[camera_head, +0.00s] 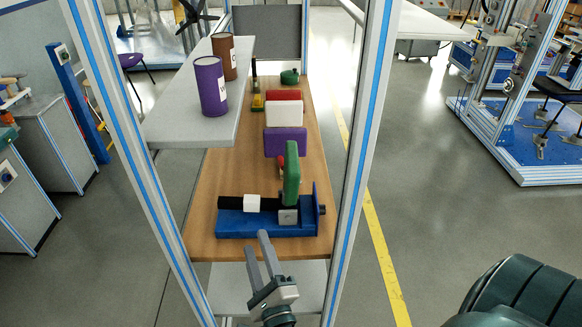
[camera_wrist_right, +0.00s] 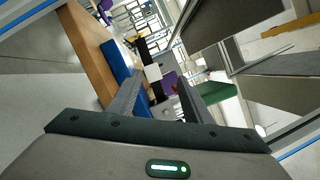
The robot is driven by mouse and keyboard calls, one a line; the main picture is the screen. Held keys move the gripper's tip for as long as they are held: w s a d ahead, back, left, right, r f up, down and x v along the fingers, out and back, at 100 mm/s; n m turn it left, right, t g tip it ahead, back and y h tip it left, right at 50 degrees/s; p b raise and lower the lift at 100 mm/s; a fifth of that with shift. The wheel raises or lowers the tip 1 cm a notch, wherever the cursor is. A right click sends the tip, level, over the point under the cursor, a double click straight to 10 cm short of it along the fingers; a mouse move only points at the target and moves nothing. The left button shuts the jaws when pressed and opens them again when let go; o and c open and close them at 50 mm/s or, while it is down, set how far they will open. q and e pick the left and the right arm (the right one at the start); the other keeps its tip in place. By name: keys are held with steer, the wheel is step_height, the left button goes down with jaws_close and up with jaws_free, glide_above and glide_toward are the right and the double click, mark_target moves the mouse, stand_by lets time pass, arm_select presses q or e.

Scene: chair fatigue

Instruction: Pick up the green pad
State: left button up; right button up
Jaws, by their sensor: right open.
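The green pad (camera_head: 292,172) stands upright on edge at the right part of a blue fixture (camera_head: 262,226) on the wooden table. A small metal block (camera_head: 288,216) sits just below it on the fixture. My right gripper (camera_head: 257,243) is open and empty, near the front edge of the table, short of the fixture and to the left of the pad. In the right wrist view a green shape that looks like the pad (camera_wrist_right: 214,91) lies to the right of the open fingers (camera_wrist_right: 160,82), apart from them. My left gripper is not in view.
A white block (camera_head: 252,203) sits on a black bar of the fixture. Behind stand purple (camera_head: 286,141), white (camera_head: 284,112) and red (camera_head: 283,94) pads. A grey shelf (camera_head: 190,135) with purple (camera_head: 211,86) and brown (camera_head: 224,55) cans overhangs at left. Frame posts flank the table.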

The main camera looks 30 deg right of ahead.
steer(key=s+d+r+m+g+h+p, duration=0.1)
steer(key=s+d+r+m+h, duration=0.25)
steer(key=r+m, duration=0.6)
steer(key=m+g, duration=0.3)
steer(key=m, duration=0.4)
glide_toward(295, 180)
steer(key=shift+s+a+f+n+h+p, duration=0.1)
steer(key=shift+a+f+n+h+p, duration=0.15)
steer(key=shift+p, duration=0.1)
steer(key=p+x, duration=0.2)
steer(key=x, duration=0.9)
steer(key=shift+r, duration=0.2)
steer(key=shift+w+d+f, duration=0.2)
steer(key=shift+w+d, duration=0.15)
steer(key=shift+w, duration=0.25)
